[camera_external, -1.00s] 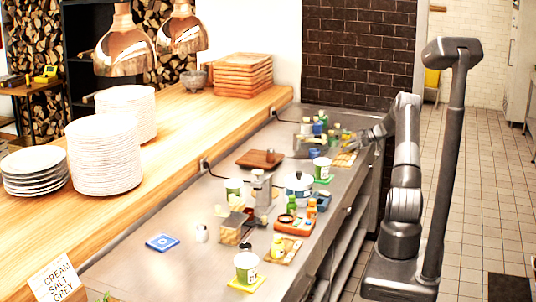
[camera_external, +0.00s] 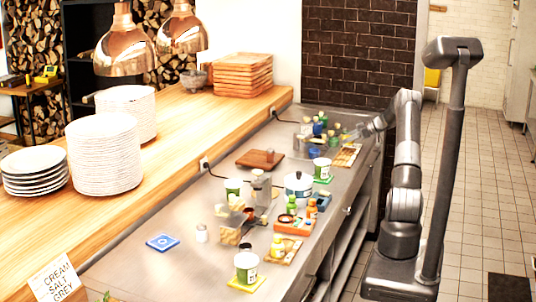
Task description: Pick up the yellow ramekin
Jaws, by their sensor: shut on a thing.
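My gripper (camera_external: 361,131) is at the far right end of the steel counter, a little above its surface and over the area behind the slatted wooden board. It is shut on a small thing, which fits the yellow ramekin. The fingers and distance hide most of it, so its shape and colour are hard to make out. No other yellow ramekin can be clearly told on the counter.
A slatted board (camera_external: 347,155) and a group of small bottles (camera_external: 316,126) are near my gripper. A white pot (camera_external: 298,185), a green-labelled tub (camera_external: 322,168) and a brown board (camera_external: 260,159) stand nearer. The counter's left front has free room around a blue tile (camera_external: 163,242).

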